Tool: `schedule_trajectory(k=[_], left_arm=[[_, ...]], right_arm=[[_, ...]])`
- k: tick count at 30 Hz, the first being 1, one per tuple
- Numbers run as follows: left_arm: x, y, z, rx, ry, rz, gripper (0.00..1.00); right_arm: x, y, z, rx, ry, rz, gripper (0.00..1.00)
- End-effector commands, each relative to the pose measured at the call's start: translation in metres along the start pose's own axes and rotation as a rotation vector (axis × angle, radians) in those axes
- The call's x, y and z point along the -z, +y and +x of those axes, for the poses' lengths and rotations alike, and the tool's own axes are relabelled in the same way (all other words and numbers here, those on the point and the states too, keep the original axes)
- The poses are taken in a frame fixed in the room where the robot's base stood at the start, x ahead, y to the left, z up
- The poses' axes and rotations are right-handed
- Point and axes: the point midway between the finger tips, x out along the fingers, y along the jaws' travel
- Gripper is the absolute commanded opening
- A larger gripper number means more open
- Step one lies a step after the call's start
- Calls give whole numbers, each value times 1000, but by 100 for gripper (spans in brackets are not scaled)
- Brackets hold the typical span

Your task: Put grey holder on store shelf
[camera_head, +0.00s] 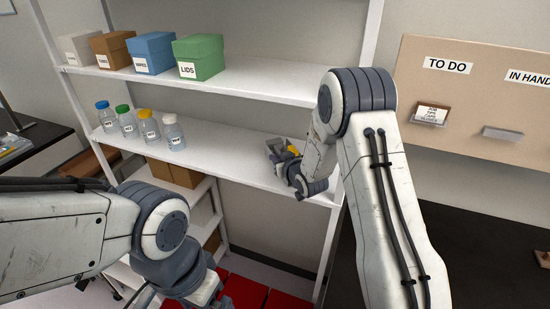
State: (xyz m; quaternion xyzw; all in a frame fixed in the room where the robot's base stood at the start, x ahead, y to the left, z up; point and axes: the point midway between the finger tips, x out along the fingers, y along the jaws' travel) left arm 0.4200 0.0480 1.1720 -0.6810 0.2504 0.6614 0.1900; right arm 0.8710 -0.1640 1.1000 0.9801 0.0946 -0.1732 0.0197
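A small grey holder (279,154) with a yellow part shows at the right end of the middle shelf (235,153). It is at the shelf surface, but I cannot tell whether it rests there or is held just above. My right gripper (293,172) is right at the holder, reaching down from the right. My own wrist hides part of the holder and the fingers, so their grip is unclear. My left gripper (207,292) is low near the bottom edge, below the shelves and away from the holder. Its fingers do not show clearly.
Bottles, including one with a white cap (173,132), stand on the left of the middle shelf. Boxes, including a green one (199,57), stand on the top shelf. The middle shelf is clear between bottles and holder. A shelf post (331,240) and a board (470,100) are at right.

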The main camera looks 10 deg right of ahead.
Motion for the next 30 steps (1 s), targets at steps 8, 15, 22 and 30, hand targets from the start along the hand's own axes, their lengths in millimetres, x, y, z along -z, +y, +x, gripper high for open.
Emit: schedule_trajectory(k=[8,15,22,30], left_arm=[[0,0,4,0,0,0,100],[0,0,4,0,0,0,100],[0,0,1,0,0,0,100],[-1,-2,20,0,0,1,100]], right_arm=[[-3,0,1,0,0,0,24],[-3,0,1,1,-1,0,34],[1,0,-3,0,0,0,34],[-2,0,-54,-1,1,0,34]])
